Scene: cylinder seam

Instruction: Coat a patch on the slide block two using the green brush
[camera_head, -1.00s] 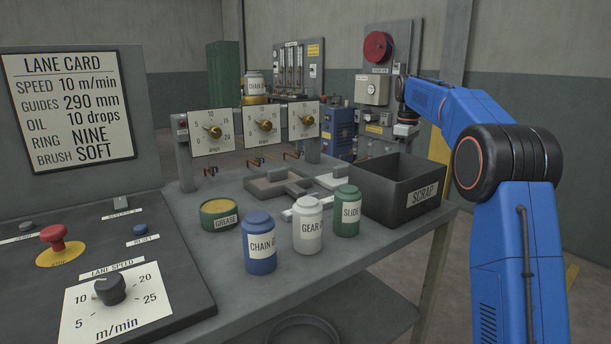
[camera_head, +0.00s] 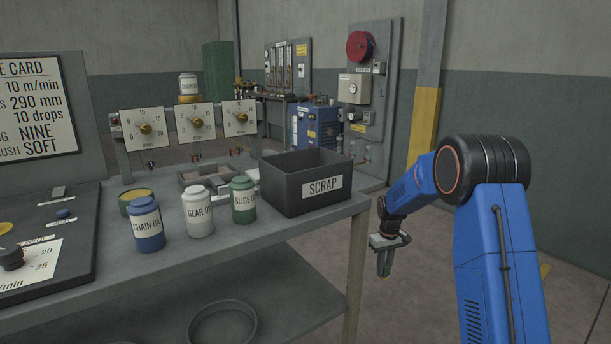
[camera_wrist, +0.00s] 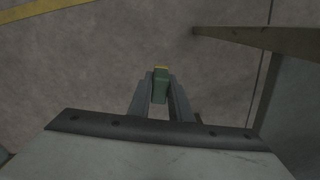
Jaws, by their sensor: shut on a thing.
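My gripper (camera_head: 385,262) hangs off the right end of the workbench, over open floor, pointing down. It is shut on a green thing with a yellowish tip, which looks like the green brush (camera_wrist: 160,88). In the wrist view the brush sits between the two fingers, and its far end points at the floor. Much of the brush is hidden by the fingers. I cannot make out slide block two in either view.
The workbench (camera_head: 290,235) carries a black SCRAP bin (camera_head: 285,195) at its right end. Chain oil (camera_head: 146,232), gear oil (camera_head: 198,221) and slide oil (camera_head: 243,208) containers, a grease tin (camera_head: 136,207) and three dials stand on it. Floor right of the bench is clear.

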